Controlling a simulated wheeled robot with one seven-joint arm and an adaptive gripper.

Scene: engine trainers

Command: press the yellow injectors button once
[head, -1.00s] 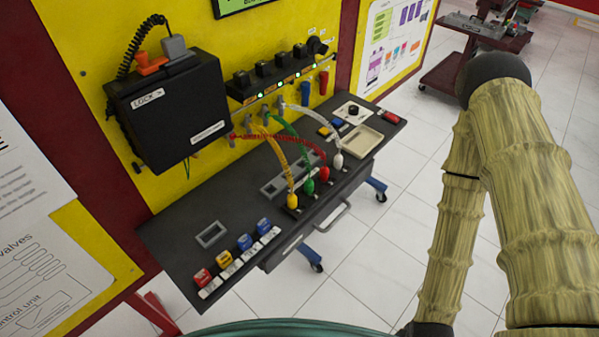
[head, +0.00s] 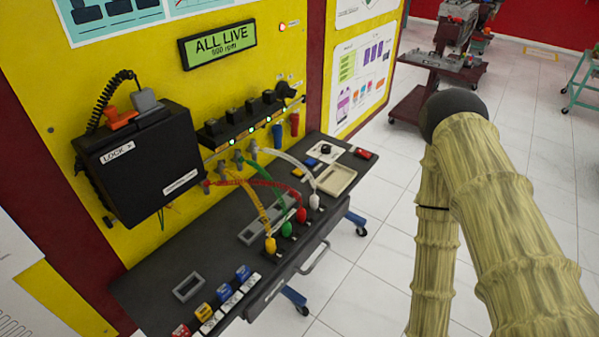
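Two yellow parts show, and I cannot read on either whether it is the injectors button. One is a small yellow piece (head: 297,175) beside a blue one, near the dial plate (head: 324,153) at the bench's far right end. The other is a yellow block (head: 203,311) in a row with a red block (head: 181,330) and two blue blocks at the near left edge, with white tags in front. My gripper is not in view; only my tan arm links show at the right, apart from the bench.
The dark bench (head: 150,284) carries a beige tray (head: 336,180) and several coloured leads running from the panel to bulb-shaped ends. A black LOCK box (head: 140,165) hangs on the yellow panel.

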